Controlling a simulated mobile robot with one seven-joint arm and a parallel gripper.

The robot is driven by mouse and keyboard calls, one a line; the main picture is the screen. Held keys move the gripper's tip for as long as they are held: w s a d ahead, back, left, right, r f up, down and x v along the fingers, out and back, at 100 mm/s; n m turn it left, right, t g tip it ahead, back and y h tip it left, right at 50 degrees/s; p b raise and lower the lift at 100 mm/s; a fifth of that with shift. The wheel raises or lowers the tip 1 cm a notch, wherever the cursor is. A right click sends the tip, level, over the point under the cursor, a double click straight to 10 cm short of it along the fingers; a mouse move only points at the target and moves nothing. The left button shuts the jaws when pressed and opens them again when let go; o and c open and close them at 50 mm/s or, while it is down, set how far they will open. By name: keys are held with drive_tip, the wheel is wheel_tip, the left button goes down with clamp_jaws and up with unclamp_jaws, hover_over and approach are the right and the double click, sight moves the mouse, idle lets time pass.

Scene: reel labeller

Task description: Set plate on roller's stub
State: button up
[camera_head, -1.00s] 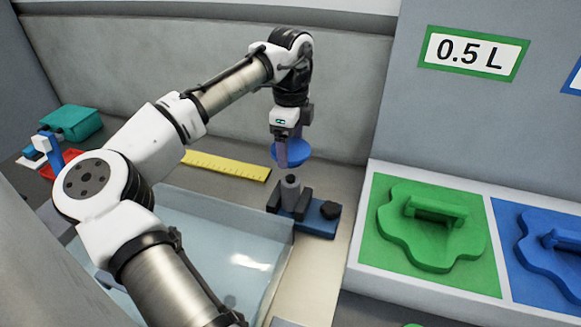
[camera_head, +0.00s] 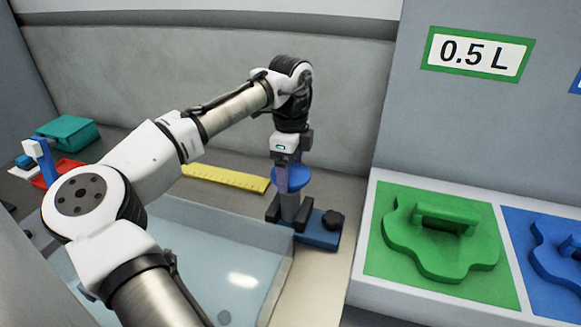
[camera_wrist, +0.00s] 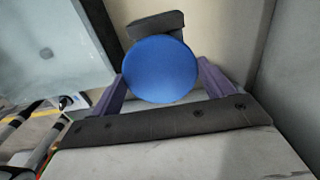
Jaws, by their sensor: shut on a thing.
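My gripper (camera_head: 287,178) is shut on a round blue plate (camera_head: 294,177). In the wrist view the plate (camera_wrist: 160,70) faces the camera between the two purple fingers. The grey roller (camera_head: 290,209) stands upright between dark blocks on a blue base (camera_head: 318,238). The plate is right over the roller's top and hides the stub. I cannot tell whether plate and stub touch. In the wrist view a dark block (camera_wrist: 155,24) shows past the plate's far edge.
A shallow water-filled tray (camera_head: 215,260) lies left of the base. A yellow ruler (camera_head: 225,178) lies behind it. A green shaped piece (camera_head: 440,240) on a panel stands at right. A teal box (camera_head: 68,132) and red tray (camera_head: 60,170) are far left.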

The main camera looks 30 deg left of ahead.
sight(290, 173)
drive_tip(key=shift+f, duration=0.5)
drive_tip(key=o, duration=1)
drive_tip(key=shift+c, duration=0.2)
drive_tip(key=shift+r, duration=0.1)
wheel_tip(290, 173, up, 13)
drive_tip(key=b, duration=0.1)
